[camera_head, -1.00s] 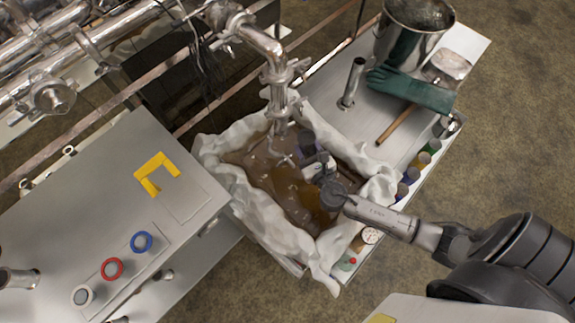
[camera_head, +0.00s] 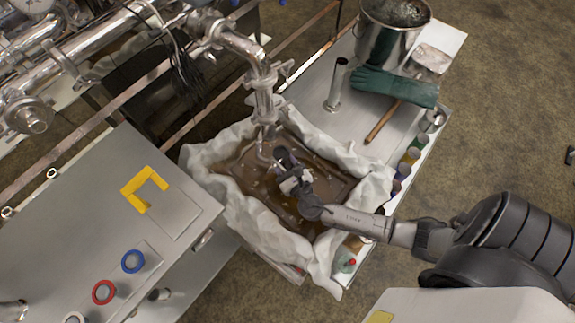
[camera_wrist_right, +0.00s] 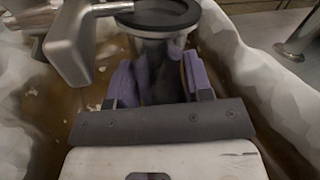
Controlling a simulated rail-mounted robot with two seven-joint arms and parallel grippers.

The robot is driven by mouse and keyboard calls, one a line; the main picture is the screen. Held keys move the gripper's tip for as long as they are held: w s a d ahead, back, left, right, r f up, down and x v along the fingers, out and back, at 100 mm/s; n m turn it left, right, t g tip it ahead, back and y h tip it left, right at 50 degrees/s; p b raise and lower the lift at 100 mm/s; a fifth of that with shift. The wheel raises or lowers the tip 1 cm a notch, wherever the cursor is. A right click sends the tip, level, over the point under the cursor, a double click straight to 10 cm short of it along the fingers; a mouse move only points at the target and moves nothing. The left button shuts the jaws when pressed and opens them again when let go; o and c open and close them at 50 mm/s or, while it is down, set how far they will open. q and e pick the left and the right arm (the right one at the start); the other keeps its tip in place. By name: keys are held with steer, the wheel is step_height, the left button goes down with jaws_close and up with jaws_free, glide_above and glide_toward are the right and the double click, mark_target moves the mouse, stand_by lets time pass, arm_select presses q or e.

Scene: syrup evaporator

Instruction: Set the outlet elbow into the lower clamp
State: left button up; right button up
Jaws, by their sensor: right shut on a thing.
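The steel down pipe (camera_head: 265,102) hangs over the basin, with clamp fittings along it. A bright curved metal piece, seemingly part of the lower clamp (camera_head: 262,155), hangs at its lower end. My right gripper (camera_head: 284,165) is beside and just right of it, low over the brown liquid. In the right wrist view, its purple pads are shut on a steel piece, the outlet elbow (camera_wrist_right: 165,38), with a dark ring on its top flange. A blocky metal part (camera_wrist_right: 72,45) is close at its left. In the head view the gripper mostly hides the elbow. My left gripper is out of view.
White cloth (camera_head: 245,225) lines the basin of brown syrup. On the steel bench behind are a pot (camera_head: 388,38), a green glove (camera_head: 395,88) and a short upright tube (camera_head: 336,88). A grey cabinet (camera_head: 70,215) with a yellow bracket (camera_head: 143,186) stands at left.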

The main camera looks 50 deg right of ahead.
steer(key=shift+r+x, duration=0.2)
steer(key=shift+x, duration=1)
steer(key=shift+w+r, duration=0.1)
steer(key=shift+w, duration=1.1)
steer(key=shift+r+p, duration=0.1)
steer(key=shift+p, duration=0.2)
steer(key=shift+w, duration=0.1)
steer(key=shift+w, duration=0.35)
stand_by(0.5)
steer(key=o, duration=0.7)
steer(key=shift+d, duration=0.1)
steer(key=shift+o, duration=0.2)
